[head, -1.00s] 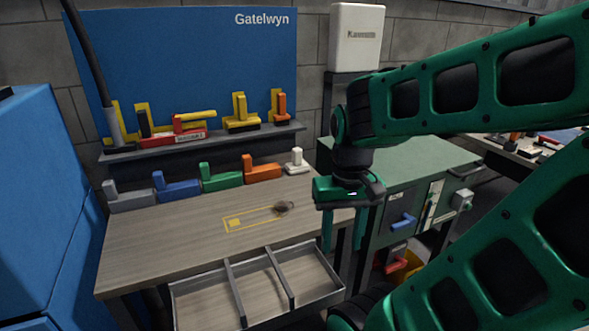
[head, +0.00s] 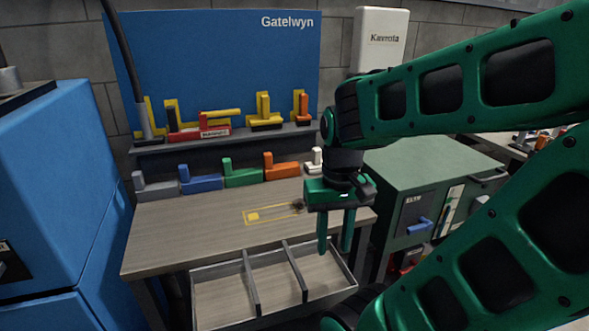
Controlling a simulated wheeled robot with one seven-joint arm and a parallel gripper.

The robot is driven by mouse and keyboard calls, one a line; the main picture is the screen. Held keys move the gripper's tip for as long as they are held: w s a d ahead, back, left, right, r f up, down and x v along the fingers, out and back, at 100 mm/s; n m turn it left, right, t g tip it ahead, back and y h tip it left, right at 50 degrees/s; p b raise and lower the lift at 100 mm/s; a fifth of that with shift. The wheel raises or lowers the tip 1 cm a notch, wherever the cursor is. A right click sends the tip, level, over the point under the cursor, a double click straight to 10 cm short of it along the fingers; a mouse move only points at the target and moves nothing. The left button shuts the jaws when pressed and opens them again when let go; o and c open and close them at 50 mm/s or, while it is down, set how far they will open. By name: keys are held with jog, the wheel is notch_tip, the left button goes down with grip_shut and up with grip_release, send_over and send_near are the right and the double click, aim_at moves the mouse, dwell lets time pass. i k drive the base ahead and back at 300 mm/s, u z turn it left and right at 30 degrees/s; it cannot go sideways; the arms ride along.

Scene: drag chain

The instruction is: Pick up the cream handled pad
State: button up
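The cream handled pad (head: 314,160) stands upright at the right end of the row of handled pads along the back of the wooden workbench (head: 190,232). It is small, and its lower part is close behind my gripper in the picture. My gripper (head: 335,238) points down over the right front part of the bench. Its two green fingers are apart, with nothing seen between them. It is nearer the camera than the cream pad and not touching it.
Orange (head: 282,168), green (head: 243,175), blue (head: 200,182) and grey (head: 154,187) handled pads stand left of the cream one. A yellow outline (head: 272,213) marks the bare bench top. An open divided drawer (head: 272,285) juts out in front. A green cabinet (head: 425,170) stands right.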

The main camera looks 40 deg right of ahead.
aim_at(314, 167)
jog(key=u, duration=1.95)
jog(key=k, duration=1.95)
jog(key=z, duration=1.65)
jog(key=i, duration=1)
jog(key=u, duration=0.05)
